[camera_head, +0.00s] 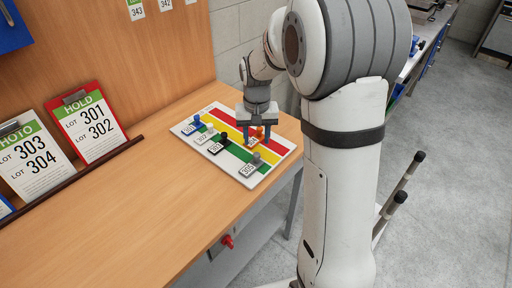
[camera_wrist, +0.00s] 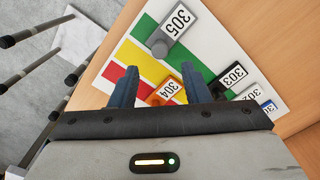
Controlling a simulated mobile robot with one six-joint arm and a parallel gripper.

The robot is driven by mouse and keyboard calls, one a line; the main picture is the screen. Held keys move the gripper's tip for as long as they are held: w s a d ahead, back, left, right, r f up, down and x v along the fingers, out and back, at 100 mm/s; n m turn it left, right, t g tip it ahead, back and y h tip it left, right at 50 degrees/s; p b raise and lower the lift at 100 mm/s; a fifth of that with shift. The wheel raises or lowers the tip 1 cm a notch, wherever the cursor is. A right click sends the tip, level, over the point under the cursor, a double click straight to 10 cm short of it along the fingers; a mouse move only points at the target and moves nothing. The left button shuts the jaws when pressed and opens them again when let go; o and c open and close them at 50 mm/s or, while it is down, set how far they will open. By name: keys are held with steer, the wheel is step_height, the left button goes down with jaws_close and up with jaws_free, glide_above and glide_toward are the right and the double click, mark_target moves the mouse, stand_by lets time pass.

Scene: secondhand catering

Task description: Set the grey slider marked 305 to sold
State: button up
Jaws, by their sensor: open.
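The grey slider (camera_head: 256,158) marked 305 sits at the near right end of the white board, its knob by the green band. In the wrist view its grey knob (camera_wrist: 159,43) and tag 305 are near the top. The board (camera_head: 187,128) has red, yellow and green bands; I see no readable band names. My gripper (camera_head: 257,140) is open above the board, its fingers either side of the orange slider (camera_wrist: 165,92) marked 304. It is apart from slider 305. I cannot tell whether the fingers touch slider 304.
Black slider (camera_head: 224,139) marked 303, a pale one (camera_head: 210,128) and a blue one (camera_head: 197,120) stand farther along the board. The wooden bench (camera_head: 130,200) is clear in front. A red HOLD card (camera_head: 90,122) and a green PHOTO card (camera_head: 33,158) lean at the left.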

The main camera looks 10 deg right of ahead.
mark_target(257, 154)
step_height(257, 154, down, 6)
steer(key=shift+r, duration=0.1)
steer(key=shift+c, duration=0.4)
jaws_close()
stand_by(0.3)
